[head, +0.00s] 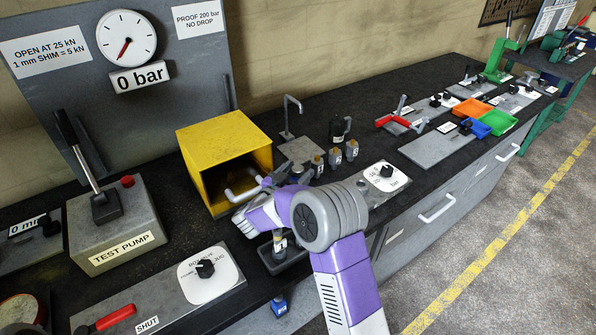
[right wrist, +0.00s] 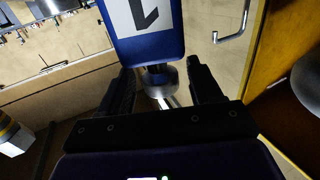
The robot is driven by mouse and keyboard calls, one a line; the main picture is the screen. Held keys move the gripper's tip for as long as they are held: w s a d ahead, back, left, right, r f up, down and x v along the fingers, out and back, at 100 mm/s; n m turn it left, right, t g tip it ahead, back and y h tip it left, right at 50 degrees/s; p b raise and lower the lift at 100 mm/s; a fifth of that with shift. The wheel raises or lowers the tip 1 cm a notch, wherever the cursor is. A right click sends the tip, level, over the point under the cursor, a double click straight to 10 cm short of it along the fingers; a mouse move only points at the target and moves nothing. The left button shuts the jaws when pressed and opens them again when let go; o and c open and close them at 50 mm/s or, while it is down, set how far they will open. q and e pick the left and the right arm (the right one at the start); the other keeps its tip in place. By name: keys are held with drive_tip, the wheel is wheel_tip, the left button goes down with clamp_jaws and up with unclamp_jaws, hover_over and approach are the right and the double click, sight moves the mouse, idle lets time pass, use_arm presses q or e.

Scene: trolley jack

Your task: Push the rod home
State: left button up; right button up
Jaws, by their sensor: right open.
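My right gripper (head: 243,210) is at the open front of the yellow box (head: 205,136); its fingertips are hard to make out in the head view. In the right wrist view the gripper (right wrist: 165,88) is open, with two dark fingers apart. A round metal collar (right wrist: 160,77) and a short bright piece of metal, possibly the rod (right wrist: 167,102), show between them. I cannot tell whether the fingers touch these. A blue block with a white label (right wrist: 146,28) sits just beyond the collar. A bent grey bar (head: 243,191) shows at the box opening. My left gripper is out of view.
The grey test pump (head: 112,222) with an upright lever stands left of the box. The gauge (head: 126,37) above reads 0 bar. A grey plate with a black knob (head: 205,268) lies in front. Small bottles (head: 335,157) and orange and green trays (head: 497,123) stand right.

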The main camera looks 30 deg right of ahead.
sight(295, 175)
drive_tip(key=v, duration=0.7)
drive_tip(key=shift+p, duration=0.35)
